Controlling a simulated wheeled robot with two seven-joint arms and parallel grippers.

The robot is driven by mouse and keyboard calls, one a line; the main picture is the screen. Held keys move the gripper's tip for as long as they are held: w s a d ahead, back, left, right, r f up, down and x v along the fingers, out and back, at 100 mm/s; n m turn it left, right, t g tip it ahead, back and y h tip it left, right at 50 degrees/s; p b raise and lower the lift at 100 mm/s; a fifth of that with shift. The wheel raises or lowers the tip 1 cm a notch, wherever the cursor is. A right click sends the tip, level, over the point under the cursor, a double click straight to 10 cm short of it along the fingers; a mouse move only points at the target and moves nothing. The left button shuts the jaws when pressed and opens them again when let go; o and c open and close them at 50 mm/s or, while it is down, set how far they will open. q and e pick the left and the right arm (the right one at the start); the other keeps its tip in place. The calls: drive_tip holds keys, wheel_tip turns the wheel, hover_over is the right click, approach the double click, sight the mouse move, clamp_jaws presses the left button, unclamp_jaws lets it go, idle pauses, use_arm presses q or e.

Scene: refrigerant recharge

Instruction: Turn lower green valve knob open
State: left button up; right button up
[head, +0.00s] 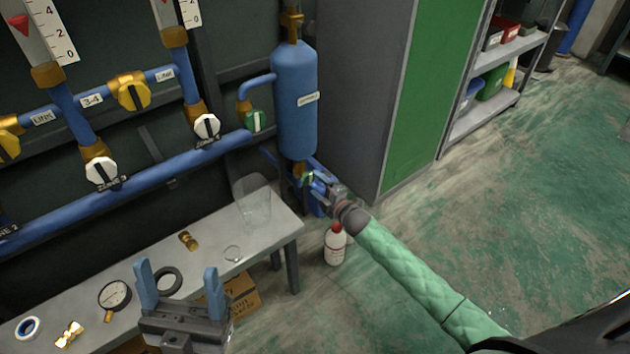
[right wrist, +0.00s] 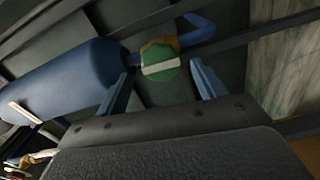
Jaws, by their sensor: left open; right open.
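The lower green valve knob (head: 307,178) is below the blue cylinder (head: 295,100), partly hidden by my right gripper (head: 318,186). In the right wrist view the green knob (right wrist: 160,66) has a white bar across its face and lies between the open blue fingertips of that gripper (right wrist: 163,80). A gap shows on both sides of the knob; how deep it sits between the fingers is unclear. Another green knob (head: 256,121) is higher up, left of the cylinder. My left gripper (head: 180,284) is open and empty above the bench.
The grey bench (head: 270,222) holds a clear beaker (head: 252,203), a gauge (head: 114,295), a dark ring (head: 168,280) and brass fittings (head: 188,240). The floor at right is clear.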

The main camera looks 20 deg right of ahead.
drive_tip(key=p+v, duration=0.1)
drive_tip(key=v, duration=0.3)
drive_tip(key=shift+s+p, duration=0.15)
drive_tip(key=shift+p, duration=0.25)
